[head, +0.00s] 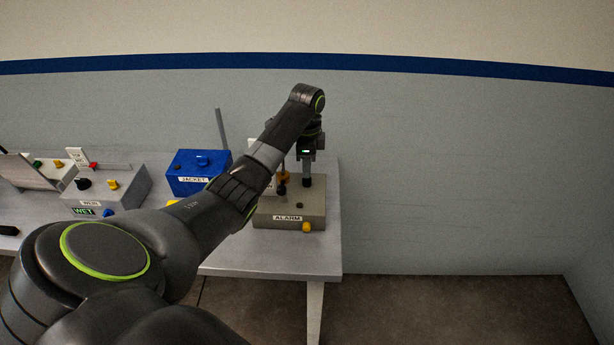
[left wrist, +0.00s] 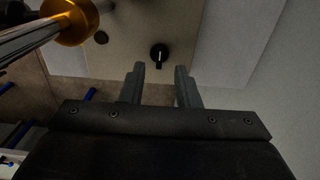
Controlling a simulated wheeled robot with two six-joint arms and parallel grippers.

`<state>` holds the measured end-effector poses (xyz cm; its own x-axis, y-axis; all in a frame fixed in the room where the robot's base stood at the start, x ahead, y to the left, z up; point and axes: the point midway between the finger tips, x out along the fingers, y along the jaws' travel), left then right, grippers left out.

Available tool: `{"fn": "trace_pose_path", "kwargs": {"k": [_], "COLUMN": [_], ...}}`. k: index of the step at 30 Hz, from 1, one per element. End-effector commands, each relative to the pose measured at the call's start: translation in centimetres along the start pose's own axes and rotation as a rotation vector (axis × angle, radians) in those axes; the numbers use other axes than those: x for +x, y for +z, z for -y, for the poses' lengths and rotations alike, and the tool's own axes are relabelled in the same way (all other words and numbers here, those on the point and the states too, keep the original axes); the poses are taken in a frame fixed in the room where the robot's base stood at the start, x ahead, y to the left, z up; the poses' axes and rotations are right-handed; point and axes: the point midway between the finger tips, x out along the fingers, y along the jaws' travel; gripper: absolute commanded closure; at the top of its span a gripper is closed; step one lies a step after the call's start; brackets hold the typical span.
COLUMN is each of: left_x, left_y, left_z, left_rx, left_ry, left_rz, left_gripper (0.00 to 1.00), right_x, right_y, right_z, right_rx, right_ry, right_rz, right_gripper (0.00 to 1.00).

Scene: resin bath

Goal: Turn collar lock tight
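My left gripper (head: 307,182) points down over the grey ALARM box (head: 262,212) at the right end of the table. In the left wrist view my left gripper (left wrist: 159,70) is open and empty. A black knob (left wrist: 159,52) with a white pointer line lies just beyond and between the fingertips, apparently untouched. A gold collar-like cylinder (left wrist: 72,22) on a dark rod shows at the upper left of that view, beside the gripper. No label marks which part is the collar lock. My right gripper is not in view.
A yellow knob (head: 306,227) is on the ALARM box front. A blue JACKET box (head: 188,184) stands to its left, with a grey box (head: 130,187) marked WET further left. My left arm hides part of the table. Floor right of the table is clear.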

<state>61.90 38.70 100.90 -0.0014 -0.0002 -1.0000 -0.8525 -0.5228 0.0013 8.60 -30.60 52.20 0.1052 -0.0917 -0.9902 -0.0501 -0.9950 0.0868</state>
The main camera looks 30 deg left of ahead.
Motion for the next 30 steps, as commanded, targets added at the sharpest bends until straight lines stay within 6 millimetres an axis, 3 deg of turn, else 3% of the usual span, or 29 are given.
{"fn": "trace_pose_path", "kwargs": {"k": [8,18,25,30], "left_x": [3.4,3.9,3.9,3.9], "left_y": [0.0,0.0,0.0,0.0], "left_z": [-0.1,0.0,0.0,0.0], "left_rx": [0.000,0.001,0.000,0.000], "left_ry": [0.002,-0.001,0.000,0.000], "left_rz": [0.001,0.000,0.000,0.000], "left_gripper": [0.71,0.71,0.98,1.00], "right_x": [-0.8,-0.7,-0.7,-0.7], "right_y": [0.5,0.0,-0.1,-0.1], "right_z": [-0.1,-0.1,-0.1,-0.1], "right_rx": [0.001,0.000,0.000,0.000], "right_ry": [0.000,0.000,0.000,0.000], "right_rz": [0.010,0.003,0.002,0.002], "right_gripper": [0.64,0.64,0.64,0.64]}}
